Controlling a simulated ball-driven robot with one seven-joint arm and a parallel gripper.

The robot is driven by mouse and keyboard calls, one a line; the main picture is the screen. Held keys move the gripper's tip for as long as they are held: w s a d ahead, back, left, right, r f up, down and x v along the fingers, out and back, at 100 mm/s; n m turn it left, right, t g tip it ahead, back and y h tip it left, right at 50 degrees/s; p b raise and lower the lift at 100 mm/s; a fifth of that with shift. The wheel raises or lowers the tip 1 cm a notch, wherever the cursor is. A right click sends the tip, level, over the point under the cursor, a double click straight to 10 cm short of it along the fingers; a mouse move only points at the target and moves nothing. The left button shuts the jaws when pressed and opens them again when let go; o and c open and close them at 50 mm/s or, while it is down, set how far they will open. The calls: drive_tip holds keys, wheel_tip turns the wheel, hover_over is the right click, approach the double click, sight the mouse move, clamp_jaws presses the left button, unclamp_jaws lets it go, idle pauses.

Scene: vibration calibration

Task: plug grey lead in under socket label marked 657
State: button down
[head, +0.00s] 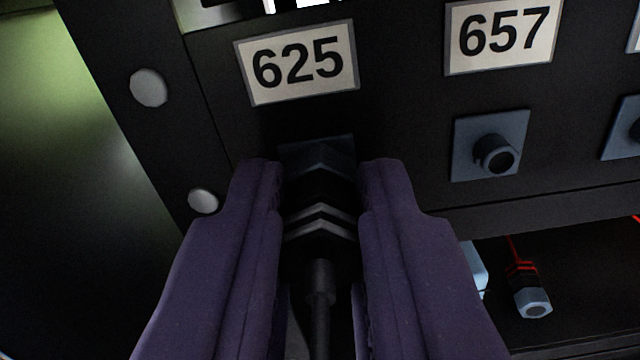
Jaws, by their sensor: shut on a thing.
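My gripper (320,180) has two purple fingers. It is shut on a dark plug with light grey chevron bands, the grey lead (320,222), whose cable runs down toward the bottom of the picture. The plug is in front of the socket plate (318,148) under the label 625 (304,63). The fingers and plug hide most of that socket, so I cannot tell whether the plug is seated in it. The label 657 (503,33) is up and to the right. The socket (495,153) under it is a round connector on a square blue-grey plate, and it is empty.
Another socket plate (622,130) is cut off at the right edge. A plug with red bands (528,290) lies on the dark surface below the panel, with a red cable. Two round pale studs (149,88) are on the panel's left frame. The panel front between the sockets is clear.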

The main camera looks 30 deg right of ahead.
sight(322, 268)
drive_tip(key=shift+n+p, duration=2.4)
drive_tip(key=shift+n, duration=0.9)
drive_tip(key=shift+n+p, duration=1)
drive_tip(key=shift+n, duration=0.7)
drive_tip(key=shift+s+n, duration=0.1)
drive_tip(key=shift+n, duration=0.9)
drive_tip(key=shift+s+a+f, duration=0.1)
drive_tip(key=shift+s+a, duration=0.1)
drive_tip(key=shift+s, duration=0.05)
drive_tip(key=shift+s, duration=0.1)
drive_tip(key=shift+b+v, duration=0.35)
drive_tip(key=shift+v, duration=1.45)
